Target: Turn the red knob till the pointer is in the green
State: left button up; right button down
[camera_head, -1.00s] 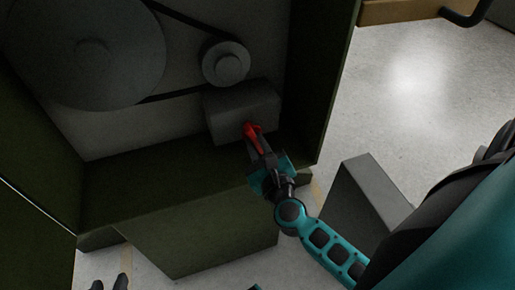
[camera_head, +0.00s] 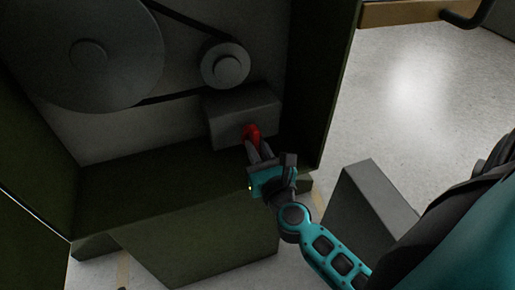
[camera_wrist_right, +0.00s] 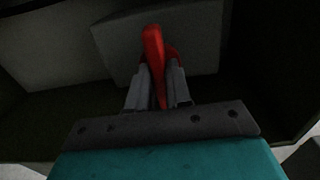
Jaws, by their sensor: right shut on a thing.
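The red knob (camera_head: 251,132) sits on the front of a grey box inside the dark green cabinet. In the right wrist view the red knob (camera_wrist_right: 154,50) shows as an upright bar with a wider red part behind it. My right gripper (camera_head: 254,150) is shut on the knob, with one finger on each side of its bar; the fingers also show in the right wrist view (camera_wrist_right: 158,85). No pointer or green zone can be made out in these views. My left gripper is not in view.
The grey box (camera_head: 232,108) stands below a small pulley (camera_head: 226,66) and a large wheel (camera_head: 95,50) joined by a belt. The cabinet's right wall (camera_head: 318,90) is close beside the box. A grey block (camera_head: 368,205) stands on the floor at the right.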

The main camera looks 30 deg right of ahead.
jog(key=shift+w+r, duration=0.1)
jog(key=shift+r, duration=0.05)
jog(key=c, duration=1)
grip_release()
jog(key=shift+c, duration=0.2)
jog(key=shift+s+a+f, duration=0.15)
jog(key=shift+s+f, duration=0.1)
jog(key=shift+s, duration=0.35)
jog(key=b+v, duration=0.2)
jog(key=v, duration=0.9)
jog(key=shift+b, duration=0.35)
jog(key=shift+w, duration=0.1)
